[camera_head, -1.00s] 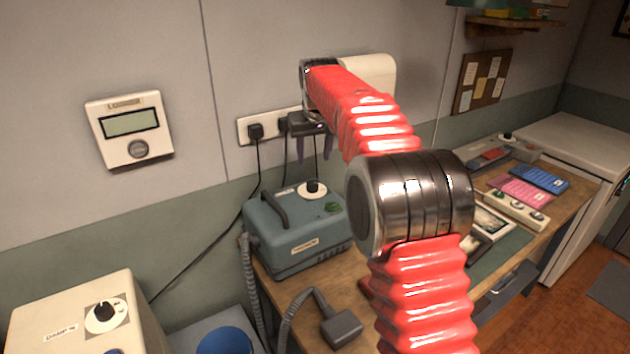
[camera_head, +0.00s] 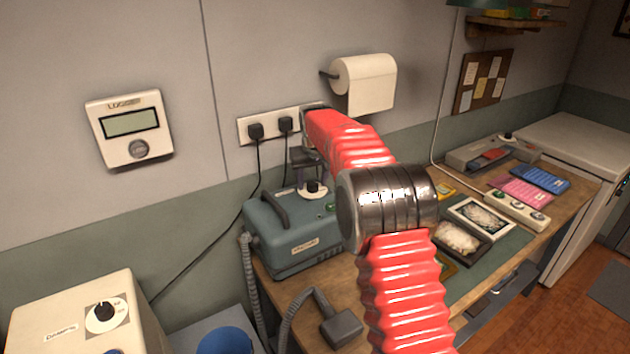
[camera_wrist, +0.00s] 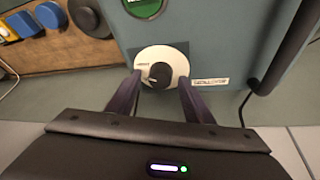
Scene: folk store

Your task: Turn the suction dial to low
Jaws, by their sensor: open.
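The suction dial (camera_head: 312,187) is a black knob on a round white plate on top of the blue-grey suction machine (camera_head: 300,244). In the wrist view the dial (camera_wrist: 159,73) lies just beyond and between the two dark fingertips, with its black knob near the plate's centre. My gripper (camera_wrist: 160,84) is open and empty, with one finger on each side of the dial plate. I cannot tell whether the fingers touch the plate. In the head view my gripper hangs close above the dial, partly hidden by my red arm. The dial's markings are too small to read.
A dark carrying handle (camera_head: 274,209) stands left of the dial; a green round part (camera_wrist: 142,5) is beside it. Cables hang from the wall socket (camera_head: 272,126) behind the machine. A hose with a grey nozzle (camera_head: 342,328) lies in front. Trays and cards fill the right bench.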

